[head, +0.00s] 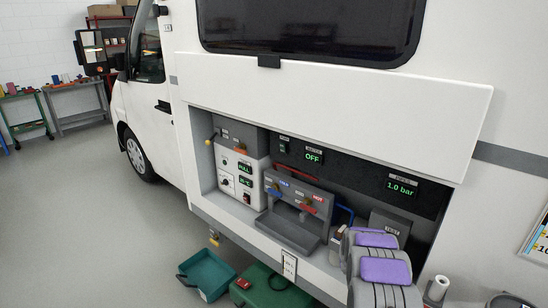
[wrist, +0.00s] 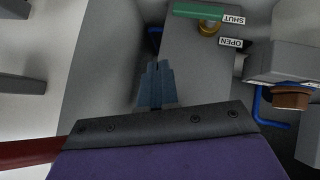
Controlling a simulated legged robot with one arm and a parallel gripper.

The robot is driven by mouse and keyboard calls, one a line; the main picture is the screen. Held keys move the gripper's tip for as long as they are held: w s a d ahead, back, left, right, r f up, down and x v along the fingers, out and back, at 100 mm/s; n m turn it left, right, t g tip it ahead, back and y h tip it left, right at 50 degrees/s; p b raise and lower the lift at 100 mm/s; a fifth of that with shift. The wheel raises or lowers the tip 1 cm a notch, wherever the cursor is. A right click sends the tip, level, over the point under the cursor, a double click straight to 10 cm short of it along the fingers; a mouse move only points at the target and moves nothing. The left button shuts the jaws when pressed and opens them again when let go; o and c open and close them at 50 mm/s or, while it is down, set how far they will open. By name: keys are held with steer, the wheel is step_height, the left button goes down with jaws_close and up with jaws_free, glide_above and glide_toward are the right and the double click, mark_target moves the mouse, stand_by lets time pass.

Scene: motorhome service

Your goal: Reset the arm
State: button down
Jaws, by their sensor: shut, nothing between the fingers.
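My arm, grey with purple pads, reaches up from the lower right of the head view in front of the open service bay (head: 205,165). In the wrist view my gripper (wrist: 156,72) is shut, its blue-grey fingers together and empty. A green lever (wrist: 205,11) on a brass fitting, with SHUT and OPEN labels beside it, lies beyond the fingertips to the upper right, apart from them. The fingers cannot be made out in the head view.
The bay of the white motorhome (head: 150,110) holds a control panel (head: 240,175), a grey unit with red and blue levers (head: 300,200) and a display reading 1.0 bar (head: 401,187). A teal tray (head: 208,272) and a green case (head: 268,288) lie below. The floor at left is clear.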

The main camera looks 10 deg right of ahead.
steer(key=s+a+r+n+g, duration=0.1)
steer(key=s+a+r, duration=0.35)
steer(key=r, duration=0.25)
steer(key=s+a+r+g+y, duration=0.1)
steer(key=s+a+r, duration=0.2)
steer(key=s+r, duration=0.4)
steer(key=s+a+r+n+g, duration=0.1)
steer(key=s+a+r, duration=0.35)
steer(key=r, duration=0.35)
steer(key=s+a+r+n+g+y, duration=0.1)
steer(key=s+a+r+n+y, duration=0.2)
steer(key=s+a, duration=0.9)
steer(key=s+a+r+n+g+y, duration=0.1)
steer(key=s+a+r+n+y, duration=0.2)
steer(key=s+a, duration=0.9)
steer(key=s+y, duration=0.2)
steer(key=s, duration=0.4)
steer(key=shift+s+a, duration=0.25)
steer(key=shift+a, duration=0.15)
steer(key=shift+d, duration=0.1)
